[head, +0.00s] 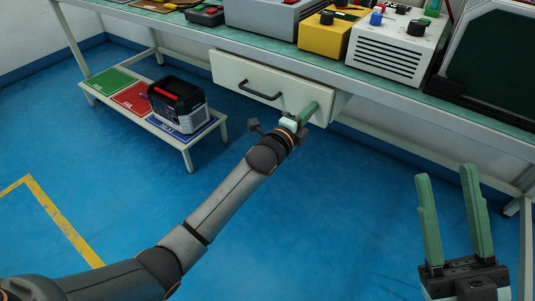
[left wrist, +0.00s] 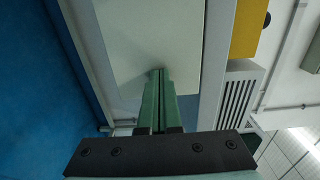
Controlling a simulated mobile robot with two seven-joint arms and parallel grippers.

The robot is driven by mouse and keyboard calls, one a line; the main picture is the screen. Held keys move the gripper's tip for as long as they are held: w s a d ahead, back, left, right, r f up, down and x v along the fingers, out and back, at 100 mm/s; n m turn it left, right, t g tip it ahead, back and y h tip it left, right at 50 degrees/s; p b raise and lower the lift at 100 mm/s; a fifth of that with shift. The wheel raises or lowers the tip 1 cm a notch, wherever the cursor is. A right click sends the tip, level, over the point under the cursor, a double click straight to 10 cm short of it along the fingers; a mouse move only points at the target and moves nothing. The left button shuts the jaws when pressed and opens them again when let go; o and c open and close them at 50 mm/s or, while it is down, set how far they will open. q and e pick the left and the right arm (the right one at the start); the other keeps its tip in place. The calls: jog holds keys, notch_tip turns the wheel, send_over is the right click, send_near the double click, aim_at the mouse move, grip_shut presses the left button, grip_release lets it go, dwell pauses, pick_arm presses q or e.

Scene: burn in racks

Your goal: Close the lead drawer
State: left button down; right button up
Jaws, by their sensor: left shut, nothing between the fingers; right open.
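The drawer (head: 238,76) is a white front with a black bar handle (head: 262,90), under the green-topped workbench. In the left wrist view the shut fingertips (left wrist: 158,72) meet or nearly meet the pale drawer panel (left wrist: 150,40). My right gripper (head: 450,185) is open and empty, away from the drawer at the right.
A low white bench (head: 187,140) with green, red and blue mats holds a black case (head: 178,103) left of the drawer. A yellow box (head: 327,35) and a white vented unit (head: 390,50) stand on the workbench (head: 190,28). The blue floor in front is clear.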

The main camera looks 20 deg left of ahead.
pick_arm(q)
jog(key=shift+w+d+r, duration=0.1)
jog(key=shift+w+r, duration=0.05)
jog(key=shift+w, duration=0.25)
jog(key=shift+w+d+r, duration=0.1)
jog(key=shift+w+r, duration=0.05)
jog(key=shift+w, duration=0.25)
pick_arm(e)
jog(key=shift+w, duration=0.2)
